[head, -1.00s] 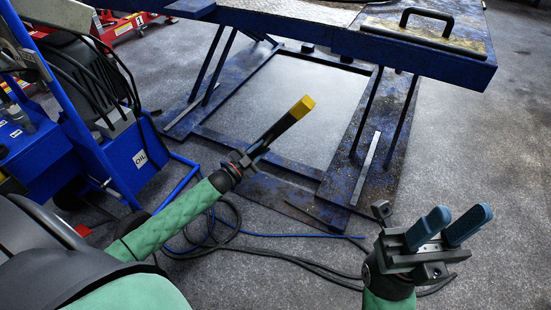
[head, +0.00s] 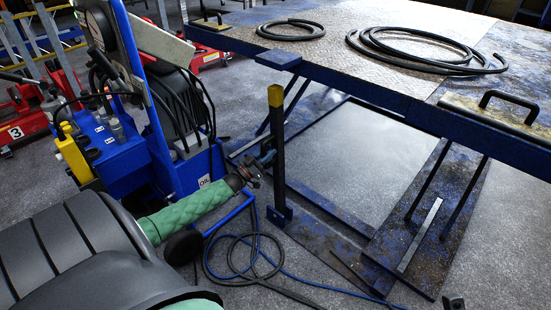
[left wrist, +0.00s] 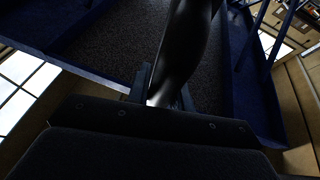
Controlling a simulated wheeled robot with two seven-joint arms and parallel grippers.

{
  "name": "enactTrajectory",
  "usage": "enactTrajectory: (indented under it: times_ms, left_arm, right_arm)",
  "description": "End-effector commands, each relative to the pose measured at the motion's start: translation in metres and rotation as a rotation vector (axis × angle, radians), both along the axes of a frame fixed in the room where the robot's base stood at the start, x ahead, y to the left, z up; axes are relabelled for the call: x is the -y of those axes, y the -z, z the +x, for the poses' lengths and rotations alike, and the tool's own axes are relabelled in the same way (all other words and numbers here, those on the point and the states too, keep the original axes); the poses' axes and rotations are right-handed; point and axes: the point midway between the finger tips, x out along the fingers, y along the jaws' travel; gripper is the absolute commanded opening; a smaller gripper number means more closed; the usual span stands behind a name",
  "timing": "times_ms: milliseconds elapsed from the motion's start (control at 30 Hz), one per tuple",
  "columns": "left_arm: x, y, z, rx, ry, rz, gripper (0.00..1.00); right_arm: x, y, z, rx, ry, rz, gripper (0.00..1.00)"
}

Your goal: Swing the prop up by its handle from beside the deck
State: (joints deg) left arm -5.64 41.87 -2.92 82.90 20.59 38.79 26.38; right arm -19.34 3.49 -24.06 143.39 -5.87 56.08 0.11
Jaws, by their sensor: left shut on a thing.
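The prop (head: 278,150) is a dark bar with a yellow top end. In the head view it stands about upright beside the near edge of the deck (head: 340,75), its foot low by the blue floor frame. My left gripper (head: 267,158) is shut on the prop at about mid-height, coming from the left; its fingertips are small and partly hidden. In the left wrist view a dark glossy bar (left wrist: 186,50) runs up from the jaws. The jaws of my right gripper are out of the picture; only a dark scrap shows at the bottom edge.
A blue oil cart (head: 205,170) with hoses and a yellow-handled tool stands close on the left. Coiled black hoses (head: 425,48) and a black handle (head: 508,100) are on the deck. Loose cables (head: 255,270) lie on the floor. Red jacks stand at the back left.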

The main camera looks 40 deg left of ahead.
Motion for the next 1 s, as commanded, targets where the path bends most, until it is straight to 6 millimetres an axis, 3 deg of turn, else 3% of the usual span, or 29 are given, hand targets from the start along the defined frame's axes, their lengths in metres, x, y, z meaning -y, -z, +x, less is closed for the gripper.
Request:
enactTrajectory:
  times_ms: [467,500,600,1000]
  left_arm:
    - [-0.0111,-0.0003,0.0013,-0.003,-0.007,-0.017,0.0]
    - [-0.0115,-0.0004,0.0013,-0.003,-0.008,-0.016,0.24]
    - [-0.0111,-0.0003,0.0013,-0.002,-0.007,-0.016,0.43]
    - [-0.0092,0.0043,-0.0067,-0.005,-0.004,-0.016,0.43]
  right_arm:
    - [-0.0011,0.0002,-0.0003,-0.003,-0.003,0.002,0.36]
    - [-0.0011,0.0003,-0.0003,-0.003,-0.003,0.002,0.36]
    - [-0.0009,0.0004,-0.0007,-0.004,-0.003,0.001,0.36]
    - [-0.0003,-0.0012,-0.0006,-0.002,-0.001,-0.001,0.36]
